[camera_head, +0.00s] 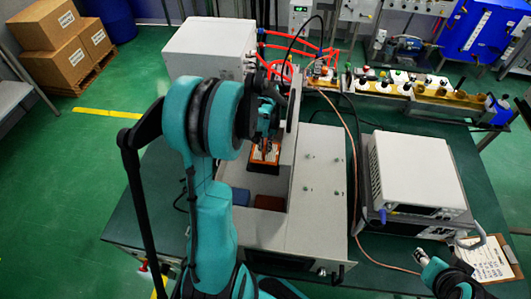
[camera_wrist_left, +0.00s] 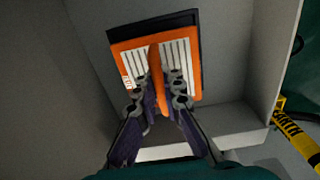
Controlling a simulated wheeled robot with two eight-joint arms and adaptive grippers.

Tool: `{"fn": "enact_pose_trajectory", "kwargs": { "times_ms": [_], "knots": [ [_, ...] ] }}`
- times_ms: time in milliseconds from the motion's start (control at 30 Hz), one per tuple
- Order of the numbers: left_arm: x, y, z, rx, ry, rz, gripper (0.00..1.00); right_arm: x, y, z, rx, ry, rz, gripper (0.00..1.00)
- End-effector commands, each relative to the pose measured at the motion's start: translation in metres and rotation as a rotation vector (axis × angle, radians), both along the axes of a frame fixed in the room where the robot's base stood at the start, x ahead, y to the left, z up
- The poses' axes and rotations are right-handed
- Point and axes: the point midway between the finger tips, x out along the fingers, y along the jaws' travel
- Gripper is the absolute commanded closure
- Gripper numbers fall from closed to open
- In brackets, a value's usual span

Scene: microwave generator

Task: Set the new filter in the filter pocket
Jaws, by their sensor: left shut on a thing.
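The new filter (camera_head: 264,153) has an orange frame with white pleats. It is inside the open grey cabinet (camera_head: 318,190), near the far end of its bay. My left gripper (camera_head: 267,125) comes down over it from above. In the left wrist view the fingertips (camera_wrist_left: 160,82) are shut on the orange rib across the middle of the filter (camera_wrist_left: 190,48). A dark edge (camera_wrist_left: 150,27) shows just behind the filter's top; I cannot tell whether it is the filter pocket or whether the filter sits in it. My right gripper (camera_head: 424,257) is at the lower right, its fingers too small to read.
A blue block (camera_head: 241,197) and a reddish-brown block (camera_head: 270,203) lie in the near part of the bay. Grey cabinet walls rise close around the filter. A white instrument (camera_head: 415,172) and a clipboard (camera_head: 487,261) are to the right.

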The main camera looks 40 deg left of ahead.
Motion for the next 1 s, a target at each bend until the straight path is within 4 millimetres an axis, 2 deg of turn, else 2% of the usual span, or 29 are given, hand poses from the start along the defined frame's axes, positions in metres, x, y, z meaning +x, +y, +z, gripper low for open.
{"fn": "enact_pose_trajectory", "kwargs": {
  "times_ms": [33,133,333,433,700,867,1000],
  "knots": [
    [0.0,0.0,-0.01,0.0,0.0,0.0,1.0,0.0,0.0,-0.004,0.0,0.0,0.0,0.6],
    [0.0,0.0,-0.024,0.0,0.0,0.0,1.0,0.0,0.0,-0.008,0.0,0.0,0.0,0.6],
    [0.0,0.0,-0.025,0.0,-0.001,0.0,1.0,0.0,0.0,-0.008,0.0,0.0,0.0,0.6],
    [0.0,0.0,-0.025,0.0,-0.001,0.0,0.72,0.0,0.0,-0.007,0.0,0.0,0.0,0.6],
    [0.0,0.0,-0.025,0.0,0.0,0.0,0.71,0.0,0.0,-0.007,0.0,0.0,0.0,0.6],
    [0.0,0.0,-0.014,0.0,0.0,0.0,0.71,0.0,0.0,-0.004,0.0,0.0,0.0,0.6],
    [0.0,0.0,0.013,0.0,0.0,0.0,0.71,0.0,0.0,0.005,0.0,0.0,0.0,0.6]
  ]
}}
